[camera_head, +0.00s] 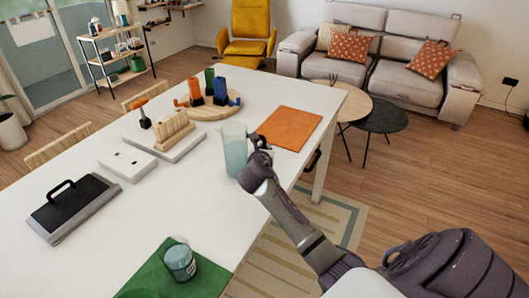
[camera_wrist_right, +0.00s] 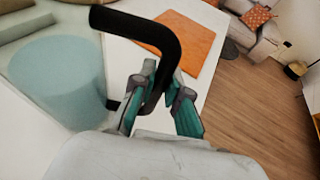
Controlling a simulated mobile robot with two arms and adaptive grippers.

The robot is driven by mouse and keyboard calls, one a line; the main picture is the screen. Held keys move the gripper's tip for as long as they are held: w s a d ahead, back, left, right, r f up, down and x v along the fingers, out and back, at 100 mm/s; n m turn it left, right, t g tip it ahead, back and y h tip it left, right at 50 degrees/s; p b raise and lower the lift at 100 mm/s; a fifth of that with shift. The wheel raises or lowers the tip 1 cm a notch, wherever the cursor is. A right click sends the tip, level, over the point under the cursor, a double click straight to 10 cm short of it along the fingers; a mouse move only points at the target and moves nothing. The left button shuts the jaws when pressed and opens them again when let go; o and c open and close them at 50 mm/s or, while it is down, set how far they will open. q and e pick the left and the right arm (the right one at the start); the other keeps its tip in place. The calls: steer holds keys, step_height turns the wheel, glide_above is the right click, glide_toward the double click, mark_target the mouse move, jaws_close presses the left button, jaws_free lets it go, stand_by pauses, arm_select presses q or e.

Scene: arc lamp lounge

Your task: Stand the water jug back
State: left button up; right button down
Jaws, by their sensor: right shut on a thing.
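The water jug (camera_head: 235,150) is a clear, pale blue-green vessel. It is upright over the white table (camera_head: 190,190), near the right edge; I cannot tell whether its base touches the table. My right gripper (camera_head: 260,147) is at the jug's right side. In the right wrist view the jug (camera_wrist_right: 58,78) fills the left, and my right gripper's fingers (camera_wrist_right: 160,92) are shut on its black handle (camera_wrist_right: 168,38). The gripper hides part of the handle in the head view. My left gripper is not in view.
An orange mat (camera_head: 290,128) lies bare behind the jug. A round wooden board (camera_head: 228,110) with colored items, a peg rack (camera_head: 173,132) and a black-handled press (camera_head: 72,208) stand to the left. A jar (camera_head: 180,262) sits on a green mat (camera_head: 205,278) in front.

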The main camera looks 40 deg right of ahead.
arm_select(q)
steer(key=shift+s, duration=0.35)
arm_select(e)
steer(key=shift+w+f, duration=0.1)
steer(key=shift+f, duration=0.55)
steer(key=c, duration=1.5)
jaws_free()
steer(key=shift+f, duration=0.2)
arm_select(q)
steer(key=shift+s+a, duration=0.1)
arm_select(e)
steer(key=o, duration=0.3)
steer(key=shift+r, duration=0.1)
arm_select(q)
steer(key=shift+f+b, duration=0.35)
steer(key=shift+b, duration=0.05)
arm_select(e)
steer(key=v, duration=1.2)
